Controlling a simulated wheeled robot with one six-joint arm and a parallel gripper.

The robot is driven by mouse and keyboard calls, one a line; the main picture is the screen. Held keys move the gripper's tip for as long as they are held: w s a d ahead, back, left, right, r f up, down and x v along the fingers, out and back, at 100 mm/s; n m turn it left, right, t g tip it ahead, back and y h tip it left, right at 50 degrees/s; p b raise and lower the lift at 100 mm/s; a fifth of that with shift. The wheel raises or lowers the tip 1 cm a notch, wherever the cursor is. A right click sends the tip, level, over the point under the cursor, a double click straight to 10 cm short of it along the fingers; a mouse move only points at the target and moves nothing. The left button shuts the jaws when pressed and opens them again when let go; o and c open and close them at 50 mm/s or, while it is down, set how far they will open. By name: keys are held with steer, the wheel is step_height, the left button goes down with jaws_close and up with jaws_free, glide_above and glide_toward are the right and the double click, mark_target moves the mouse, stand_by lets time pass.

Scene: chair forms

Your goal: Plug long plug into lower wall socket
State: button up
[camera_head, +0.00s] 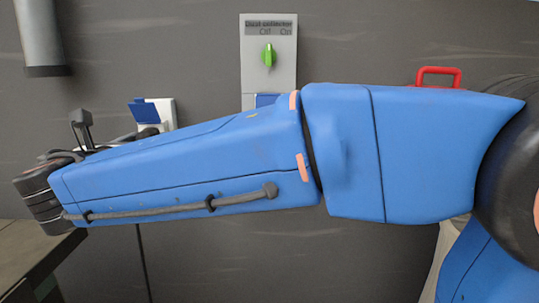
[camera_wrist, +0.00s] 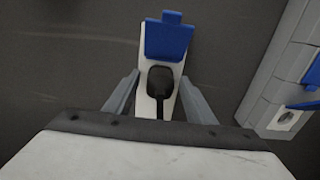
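In the wrist view a black plug (camera_wrist: 160,82) sits at the opening of a narrow white wall socket (camera_wrist: 143,107). Its cord runs down towards my wrist. I cannot tell how deep the plug is in. The socket's blue lid (camera_wrist: 168,38) is raised above it. My gripper (camera_wrist: 159,80) has its two grey fingers spread on either side of the plug and socket, with gaps visible, so it is open. In the head view the white socket (camera_head: 166,108) and its blue lid (camera_head: 143,112) show beyond my forearm, which hides part of the area.
A grey wall panel (camera_wrist: 270,88) with a round outlet (camera_wrist: 285,119) under a blue flap stands to the right in the wrist view. In the head view a panel (camera_head: 285,60) with a green knob (camera_head: 268,55) is above my arm. A table edge (camera_head: 40,262) is lower left.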

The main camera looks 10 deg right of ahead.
jaws_close()
steer(key=shift+s+a, duration=0.2)
steer(key=shift+s, duration=2.75)
